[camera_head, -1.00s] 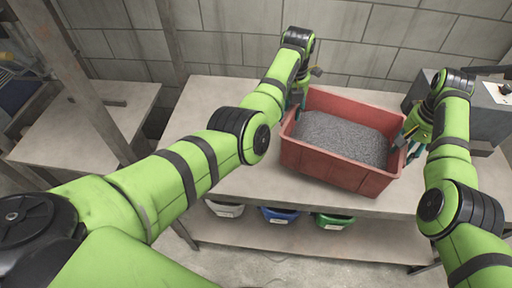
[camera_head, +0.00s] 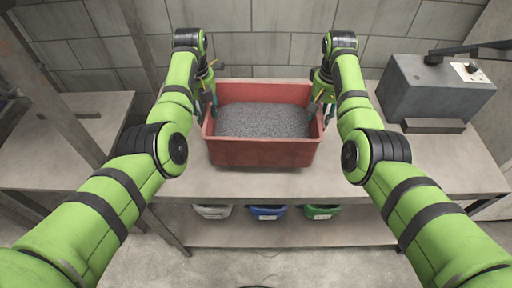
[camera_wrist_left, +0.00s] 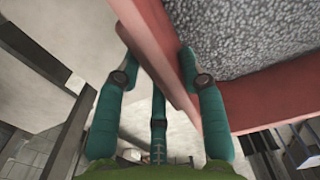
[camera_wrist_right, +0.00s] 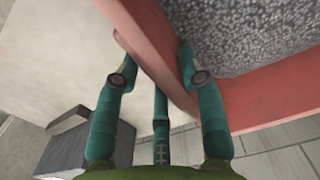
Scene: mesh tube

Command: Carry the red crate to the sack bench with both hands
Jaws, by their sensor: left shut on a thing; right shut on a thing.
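The red crate (camera_head: 262,153) is filled with grey granules (camera_head: 262,120) and appears level over the near bench (camera_head: 350,187). I cannot tell whether its base touches the bench top. My left gripper (camera_head: 212,101) is shut on the crate's left wall, one finger inside and the others outside, as the left wrist view (camera_wrist_left: 158,66) shows. My right gripper (camera_head: 318,99) is shut on the right wall in the same way, seen in the right wrist view (camera_wrist_right: 157,66). No sacks show, so I cannot tell which bench is the sack bench.
A grey machine (camera_head: 425,100) stands on the bench at right. A second, mostly bare bench (camera_head: 60,150) is at left, with a steel post (camera_head: 60,80) between. White (camera_head: 212,212), blue (camera_head: 267,213) and green (camera_head: 321,212) bins sit on the lower shelf. A block wall is behind.

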